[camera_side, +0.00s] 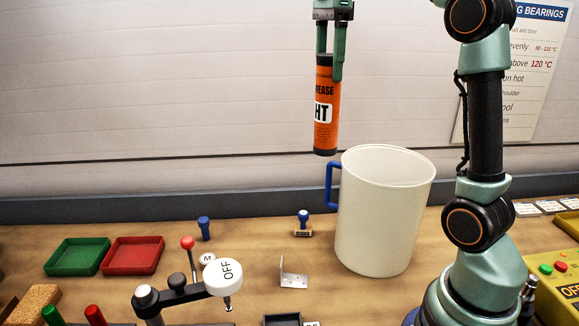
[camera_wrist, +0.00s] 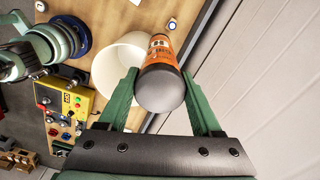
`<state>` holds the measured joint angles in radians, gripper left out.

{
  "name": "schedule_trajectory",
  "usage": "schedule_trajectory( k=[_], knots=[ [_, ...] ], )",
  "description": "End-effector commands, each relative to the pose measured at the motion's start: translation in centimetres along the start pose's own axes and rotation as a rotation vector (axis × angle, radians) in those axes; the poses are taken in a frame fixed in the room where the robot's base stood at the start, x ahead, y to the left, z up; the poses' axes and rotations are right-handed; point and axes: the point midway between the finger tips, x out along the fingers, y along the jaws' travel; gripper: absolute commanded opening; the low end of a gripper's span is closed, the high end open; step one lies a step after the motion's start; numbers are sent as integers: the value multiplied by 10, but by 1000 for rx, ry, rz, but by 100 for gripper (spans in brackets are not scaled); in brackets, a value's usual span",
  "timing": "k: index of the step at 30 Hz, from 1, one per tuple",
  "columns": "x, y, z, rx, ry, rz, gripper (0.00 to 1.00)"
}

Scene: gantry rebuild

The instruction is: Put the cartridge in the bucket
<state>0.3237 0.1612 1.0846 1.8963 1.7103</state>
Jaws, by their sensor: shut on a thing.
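The orange and black grease cartridge (camera_side: 326,108) hangs upright in my gripper (camera_side: 331,62), which is shut on its top end. In the side view its lower end is just above the bucket's rim height and to the left of the opening. The cream bucket (camera_side: 378,220) stands upright on the bench with a blue handle (camera_side: 331,186) on its left. In the wrist view the cartridge (camera_wrist: 160,84) sits between the green fingers of my gripper (camera_wrist: 163,90). The bucket (camera_wrist: 112,67) shows partly behind it there, and the cartridge hides part of its rim.
A green tray (camera_side: 77,257) and a red tray (camera_side: 132,256) lie at the left. A red-knobbed lever (camera_side: 188,244), a blue-handled stamp (camera_side: 303,222) and a metal bracket (camera_side: 292,278) are left of the bucket. A yellow control box (camera_side: 560,285) stands at the right.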

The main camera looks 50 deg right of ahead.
Motion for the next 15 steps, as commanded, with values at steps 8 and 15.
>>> schedule_trajectory(
  k=[8, 15],
  knots=[
    [-11, 37, -53, 235, -1, -4, 0],
    [6, 58, -78, 436, 0, -1, 0]
  ],
)
